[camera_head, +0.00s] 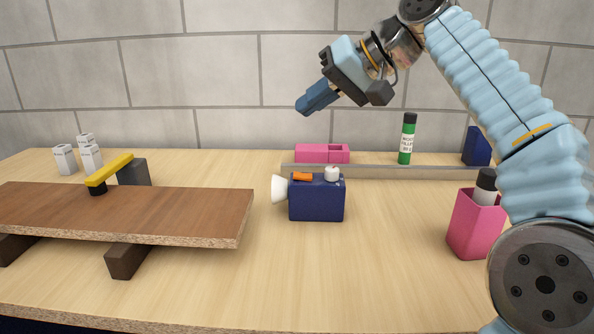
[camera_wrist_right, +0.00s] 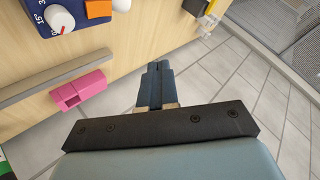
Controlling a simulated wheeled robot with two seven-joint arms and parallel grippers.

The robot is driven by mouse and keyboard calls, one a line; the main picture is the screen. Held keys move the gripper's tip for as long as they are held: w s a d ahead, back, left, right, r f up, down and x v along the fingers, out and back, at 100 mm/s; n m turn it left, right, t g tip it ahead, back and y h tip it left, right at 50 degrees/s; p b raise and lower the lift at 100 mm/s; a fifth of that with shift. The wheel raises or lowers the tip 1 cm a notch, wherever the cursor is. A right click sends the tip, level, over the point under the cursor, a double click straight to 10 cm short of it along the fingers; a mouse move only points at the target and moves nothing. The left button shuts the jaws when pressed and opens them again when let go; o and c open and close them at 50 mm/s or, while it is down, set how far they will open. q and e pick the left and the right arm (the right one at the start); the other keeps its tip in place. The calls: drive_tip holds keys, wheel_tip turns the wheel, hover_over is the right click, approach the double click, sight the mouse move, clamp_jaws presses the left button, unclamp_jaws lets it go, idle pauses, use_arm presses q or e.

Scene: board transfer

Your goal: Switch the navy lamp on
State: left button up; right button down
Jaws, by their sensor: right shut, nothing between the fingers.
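The navy lamp (camera_head: 316,202) stands upright on the table, a box with a white cone (camera_head: 279,189) on its left side. On its top are an orange switch (camera_head: 302,176) and a white knob (camera_head: 332,174). In the right wrist view the lamp is partly cut off at the top left, with its orange switch (camera_wrist_right: 98,9) and white knob (camera_wrist_right: 59,19) showing. My right gripper (camera_head: 304,108) is shut and empty, above and behind the lamp, apart from it. Its fingers (camera_wrist_right: 155,72) also show in the right wrist view. I cannot tell whether the lamp is lit. My left gripper is out of view.
A brown board (camera_head: 130,212) rests on dark supports at left, with a yellow-handled piece (camera_head: 108,170) beside its back edge. Behind the lamp are a grey rail (camera_head: 400,172), pink box (camera_head: 321,153) and green bottle (camera_head: 407,140). A pink cup (camera_head: 470,228) stands right.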

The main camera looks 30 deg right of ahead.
drive_tip(key=shift+f, duration=0.1)
hover_over(305, 175)
wheel_tip(305, 175, down, 6)
drive_tip(key=shift+s+d+f, duration=0.1)
drive_tip(key=shift+d, duration=0.05)
drive_tip(key=shift+f+b, duration=0.6)
drive_tip(key=shift+b, duration=0.15)
drive_tip(key=shift+f+b, duration=0.5)
drive_tip(key=shift+f, duration=0.1)
drive_tip(key=shift+f, duration=0.1)
idle(0.9)
drive_tip(key=shift+a+f+b, duration=0.2)
drive_tip(key=shift+f+b, duration=0.05)
drive_tip(key=shift+b, duration=0.05)
drive_tip(key=shift+f, duration=0.35)
idle(0.4)
drive_tip(key=shift+r, duration=0.1)
drive_tip(key=shift+r+p, duration=0.5)
drive_tip(key=shift+r, duration=0.2)
